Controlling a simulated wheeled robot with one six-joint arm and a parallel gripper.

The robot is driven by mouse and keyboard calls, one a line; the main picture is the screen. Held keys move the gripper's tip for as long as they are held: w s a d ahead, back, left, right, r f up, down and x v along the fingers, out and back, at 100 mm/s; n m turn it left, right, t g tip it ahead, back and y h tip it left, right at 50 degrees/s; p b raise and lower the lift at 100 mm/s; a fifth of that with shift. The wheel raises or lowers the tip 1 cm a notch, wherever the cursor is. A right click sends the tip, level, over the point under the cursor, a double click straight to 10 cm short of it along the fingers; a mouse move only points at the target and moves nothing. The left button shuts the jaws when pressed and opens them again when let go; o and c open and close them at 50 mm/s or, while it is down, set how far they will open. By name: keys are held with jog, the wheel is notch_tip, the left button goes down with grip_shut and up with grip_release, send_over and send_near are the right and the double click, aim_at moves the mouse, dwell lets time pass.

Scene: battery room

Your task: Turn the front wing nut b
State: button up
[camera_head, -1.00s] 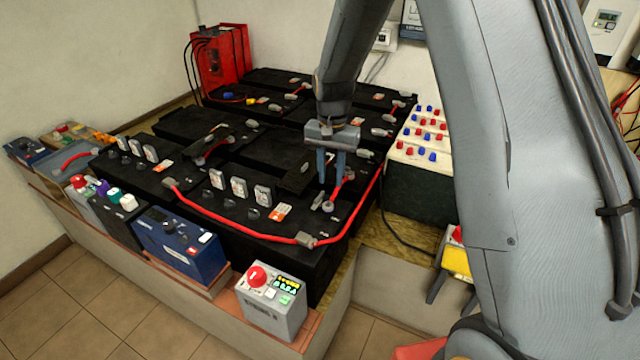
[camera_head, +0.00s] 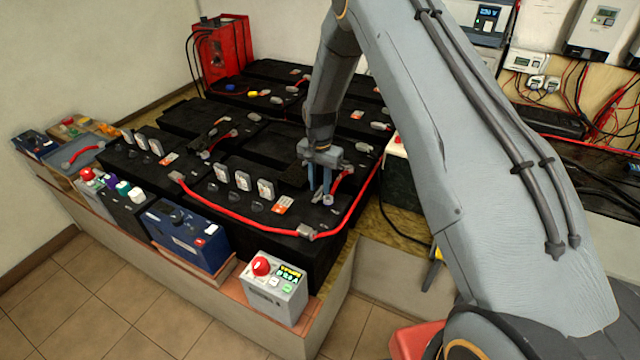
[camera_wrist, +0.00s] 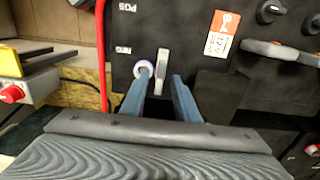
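A grey upright wing nut (camera_wrist: 162,70) stands on the black battery top in the wrist view, next to a round pale ring (camera_wrist: 143,69). My gripper (camera_wrist: 161,78) is open, its two blue-grey fingers apart, with the wing nut in the gap near their tips. The left fingertip overlaps the ring. I cannot tell whether either finger touches the nut. In the head view my gripper (camera_head: 322,192) points down over the front right battery (camera_head: 300,250). There the nut is too small and covered to make out clearly.
A red cable (camera_head: 250,222) runs along the battery's front edge and up its right side. Several grey upright caps (camera_head: 243,180) stand left of the gripper. A grey box with a red button (camera_head: 275,290) stands in front. Floor (camera_head: 130,315) at front left is clear.

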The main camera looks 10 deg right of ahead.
jog(key=shift+f, duration=0.35)
grip_shut()
